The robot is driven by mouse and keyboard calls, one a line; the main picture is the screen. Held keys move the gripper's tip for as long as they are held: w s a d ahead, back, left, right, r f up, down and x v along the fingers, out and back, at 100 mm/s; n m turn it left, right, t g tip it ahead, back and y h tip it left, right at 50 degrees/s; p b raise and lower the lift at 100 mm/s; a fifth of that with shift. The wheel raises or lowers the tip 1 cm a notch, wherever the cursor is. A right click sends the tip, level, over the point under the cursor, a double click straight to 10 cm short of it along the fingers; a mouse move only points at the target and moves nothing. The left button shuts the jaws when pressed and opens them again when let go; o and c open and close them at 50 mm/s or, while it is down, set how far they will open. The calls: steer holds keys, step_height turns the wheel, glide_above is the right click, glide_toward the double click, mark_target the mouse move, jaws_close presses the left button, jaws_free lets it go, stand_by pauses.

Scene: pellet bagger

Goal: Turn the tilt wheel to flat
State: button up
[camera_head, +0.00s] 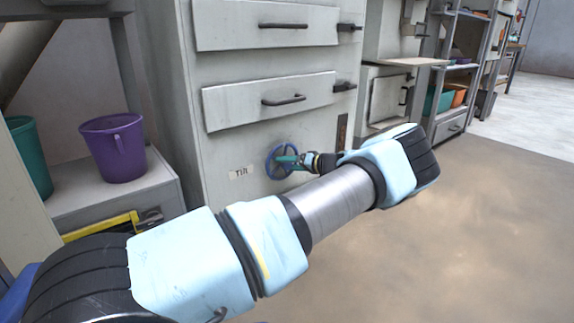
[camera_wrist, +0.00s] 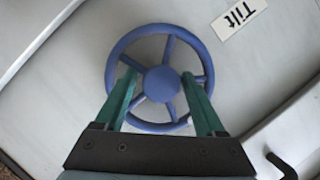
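The blue spoked tilt wheel (camera_head: 273,161) is mounted low on the grey cabinet front, beside a white label reading "TILT" (camera_head: 241,172). In the wrist view the wheel (camera_wrist: 161,84) is nearly face-on, with the "Tilt" label (camera_wrist: 239,18) at its upper right. My gripper (camera_head: 286,161) is at the wheel. Its two green fingers (camera_wrist: 166,84) are spread apart and overlap the left and right of the wheel, with the hub between them. I cannot tell whether they touch the rim or spokes. The wheel's lower edge is close to the dark gripper body.
Two drawers with dark handles (camera_head: 284,100) are above the wheel. A dark handle (camera_wrist: 281,165) shows at the wrist view's lower right. A purple bucket (camera_head: 113,148) stands on a ledge at the left, by a teal bin (camera_head: 29,155). Open floor (camera_head: 480,220) lies at the right.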

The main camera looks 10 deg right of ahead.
steer(key=shift+o, duration=0.4)
steer(key=shift+s+d+r, duration=0.2)
steer(key=shift+s+d, duration=0.05)
steer(key=shift+s, duration=0.05)
steer(key=p+v, duration=0.3)
steer(key=v, duration=0.7)
